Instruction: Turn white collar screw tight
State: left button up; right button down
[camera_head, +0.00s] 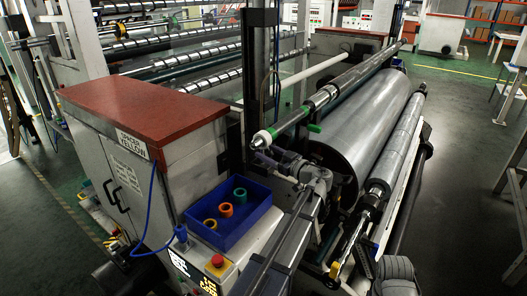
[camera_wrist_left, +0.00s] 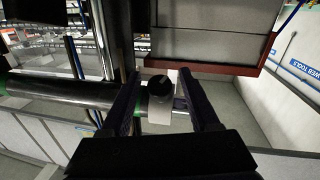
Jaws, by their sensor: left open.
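The white collar screw (camera_head: 262,138) sits on the near end of the upper shaft, beside a green ring. In the left wrist view the white collar (camera_wrist_left: 160,108) shows with a dark round end, and the black shaft (camera_wrist_left: 60,92) runs off to the left. My left gripper (camera_head: 262,154) is at the shaft's near end, dark and hard to make out in the head view. In the left wrist view its two black fingers (camera_wrist_left: 160,75) are open on either side of the collar, with visible gaps, so it is not clamped. My right gripper does not show.
A blue tray (camera_head: 258,227) with several coloured rings stands on the machine below the shaft. A red-topped cabinet (camera_head: 142,108) stands to the left. A large grey roll (camera_head: 375,125) lies under the shaft. A red button (camera_head: 217,261) is near the front.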

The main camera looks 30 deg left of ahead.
pick_arm(q)
jog(key=shift+x, duration=1.15)
jog(key=shift+c, duration=0.4)
grip_shut()
